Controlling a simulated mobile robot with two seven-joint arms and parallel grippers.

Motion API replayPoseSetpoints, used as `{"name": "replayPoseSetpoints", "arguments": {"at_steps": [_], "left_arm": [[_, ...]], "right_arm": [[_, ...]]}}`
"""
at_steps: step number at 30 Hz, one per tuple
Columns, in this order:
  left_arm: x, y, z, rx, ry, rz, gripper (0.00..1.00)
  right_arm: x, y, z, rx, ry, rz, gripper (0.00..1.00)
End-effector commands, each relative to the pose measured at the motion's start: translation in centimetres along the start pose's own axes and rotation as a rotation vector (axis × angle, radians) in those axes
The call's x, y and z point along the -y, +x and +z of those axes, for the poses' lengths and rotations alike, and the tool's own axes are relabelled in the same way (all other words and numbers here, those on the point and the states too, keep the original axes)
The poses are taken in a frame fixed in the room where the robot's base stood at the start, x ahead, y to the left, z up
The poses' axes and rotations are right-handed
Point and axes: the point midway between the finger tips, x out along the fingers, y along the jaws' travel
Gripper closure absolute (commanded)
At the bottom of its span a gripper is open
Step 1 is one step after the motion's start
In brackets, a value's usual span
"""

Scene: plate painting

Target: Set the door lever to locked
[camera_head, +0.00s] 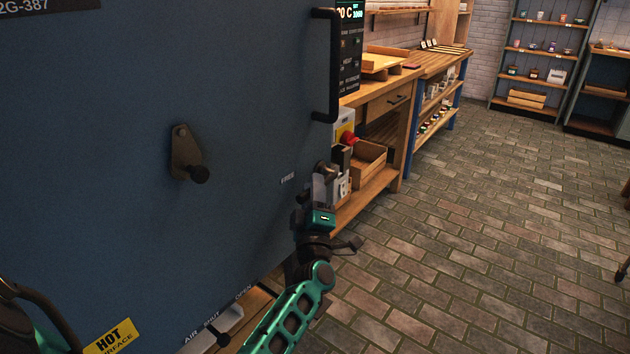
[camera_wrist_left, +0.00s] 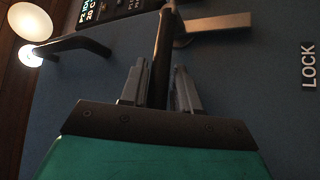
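The door (camera_head: 90,160) is a large dark blue panel filling the left of the head view. A "FREE" label (camera_head: 287,179) is near its right edge. My left gripper (camera_head: 322,187) is at that edge, largely covering the lever there. A pale metal arm (camera_wrist_left: 225,22) lies behind the bar. The "LOCK" label (camera_wrist_left: 308,66) is to the right, apart from the bar. My right gripper is not in view.
A black door handle (camera_head: 328,65) is above my gripper. A dark pivoting cover (camera_head: 185,155) is on the door. A "HOT SURFACE" sign (camera_head: 110,337) and an air slider (camera_head: 220,325) are low down.

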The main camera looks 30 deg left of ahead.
Motion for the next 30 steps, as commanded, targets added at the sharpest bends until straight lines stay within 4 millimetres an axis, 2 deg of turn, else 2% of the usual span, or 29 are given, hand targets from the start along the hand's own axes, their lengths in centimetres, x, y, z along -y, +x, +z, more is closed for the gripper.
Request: {"name": "replayPoseSetpoints", "arguments": {"at_steps": [8, 18, 30], "left_arm": [[-0.03, 0.05, -0.06, 0.0, 0.0, 0.0, 0.69], [-0.04, 0.04, -0.05, 0.0, 0.0, 0.001, 1.0], [-0.01, -0.04, -0.08, -0.001, -0.001, 0.002, 1.0]], "right_arm": [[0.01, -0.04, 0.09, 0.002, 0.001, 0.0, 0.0], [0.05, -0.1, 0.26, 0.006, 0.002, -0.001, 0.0], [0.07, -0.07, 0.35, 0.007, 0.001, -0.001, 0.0]]}}
